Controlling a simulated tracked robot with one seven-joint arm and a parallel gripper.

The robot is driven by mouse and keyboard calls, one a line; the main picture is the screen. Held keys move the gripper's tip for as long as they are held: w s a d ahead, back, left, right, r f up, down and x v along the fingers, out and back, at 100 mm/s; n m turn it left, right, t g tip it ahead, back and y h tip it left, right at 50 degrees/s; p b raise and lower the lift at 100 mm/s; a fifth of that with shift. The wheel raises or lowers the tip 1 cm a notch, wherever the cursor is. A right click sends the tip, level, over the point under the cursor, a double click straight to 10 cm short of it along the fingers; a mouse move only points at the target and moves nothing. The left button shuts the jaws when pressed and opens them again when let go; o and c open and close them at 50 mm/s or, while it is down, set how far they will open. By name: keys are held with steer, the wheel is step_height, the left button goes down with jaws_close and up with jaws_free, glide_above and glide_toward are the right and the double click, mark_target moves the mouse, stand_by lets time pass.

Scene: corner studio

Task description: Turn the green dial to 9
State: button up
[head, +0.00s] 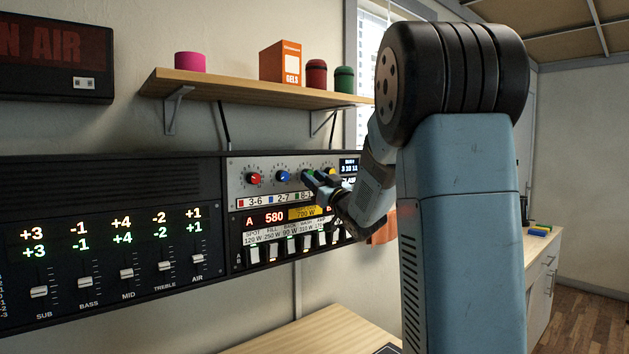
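The panel (237,172) on the wall carries a row of dials. The green dial is mostly or wholly hidden by my gripper (312,180), which is at the place to the right of the blue dial. A bit of green shows at the fingers, but I cannot tell if it is the dial or part of my gripper. The green dial's pointer and setting cannot be read. I cannot tell whether the fingers touch the dial or whether they are open or shut.
A red dial (254,179) and a blue dial (283,177) are left of my gripper. A small display (348,166) is to its right. Several switches sit below, and a slider panel (110,240) is at left. A shelf (250,92) with small containers juts out above.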

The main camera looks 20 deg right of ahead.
steer(key=c, duration=0.6)
steer(key=shift+n, duration=0.3)
steer(key=shift+w+d+r+n+g+y, duration=0.15)
steer(key=shift+n+g+y, duration=0.85)
steer(key=shift+n, duration=2.05)
steer(key=shift+s+d+f+n+g+y, duration=0.1)
steer(key=shift+n+g+y, duration=0.9)
steer(key=shift+n, duration=2.1)
steer(key=shift+w+d+r+n+g+y, duration=0.15)
steer(key=shift+n+g+y, duration=0.85)
steer(key=shift+n, duration=2.05)
steer(key=shift+s+f+g, duration=0.1)
steer(key=shift+g, duration=0.2)
